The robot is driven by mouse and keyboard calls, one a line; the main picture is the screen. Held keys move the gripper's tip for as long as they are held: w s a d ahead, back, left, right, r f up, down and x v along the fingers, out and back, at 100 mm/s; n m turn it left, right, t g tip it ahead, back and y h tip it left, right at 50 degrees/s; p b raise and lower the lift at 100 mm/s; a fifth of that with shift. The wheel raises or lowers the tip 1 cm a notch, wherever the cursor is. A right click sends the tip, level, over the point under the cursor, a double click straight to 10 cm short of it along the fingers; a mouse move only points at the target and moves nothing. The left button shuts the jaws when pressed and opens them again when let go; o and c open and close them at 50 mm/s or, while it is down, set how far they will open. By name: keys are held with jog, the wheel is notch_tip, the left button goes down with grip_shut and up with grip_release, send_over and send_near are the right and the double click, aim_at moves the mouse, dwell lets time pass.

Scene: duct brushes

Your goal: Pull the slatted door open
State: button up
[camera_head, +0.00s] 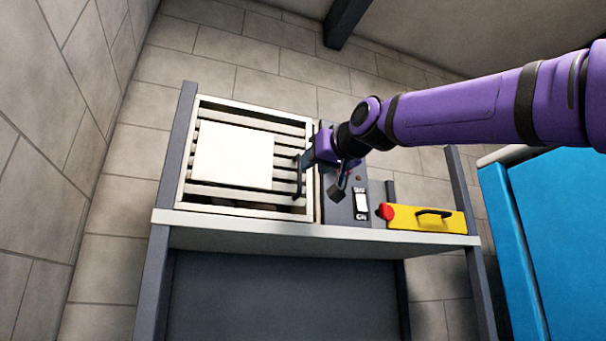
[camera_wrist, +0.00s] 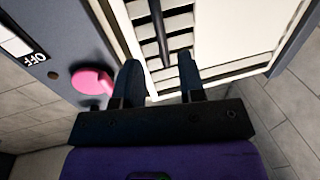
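The slatted door (camera_head: 232,196) is a cream frame with slats and a plain pale square plate (camera_head: 232,156) on it. It looks shut in its unit on the bench. Its dark upright bar handle (camera_head: 298,180) is on the right side. My gripper (camera_head: 305,162) is at the handle from the right. In the wrist view, my gripper (camera_wrist: 159,63) has its two dark fingers apart, with the handle bar (camera_wrist: 158,30) showing between the tips. Neither finger visibly touches the bar. Depth between tips and bar is hard to tell.
A dark control panel (camera_head: 333,210) with an ON/OFF switch (camera_head: 361,200) stands right of the door. A pink knob (camera_wrist: 92,80) shows on it in the wrist view. A yellow box (camera_head: 428,218) with a red knob is further right. A blue cabinet (camera_head: 555,240) stands at right.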

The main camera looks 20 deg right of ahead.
aim_at(299, 188)
jog(key=w, duration=0.3)
jog(key=w+a, duration=0.1)
jog(key=w, duration=0.2)
jog(key=shift+w+a, duration=0.2)
grip_shut()
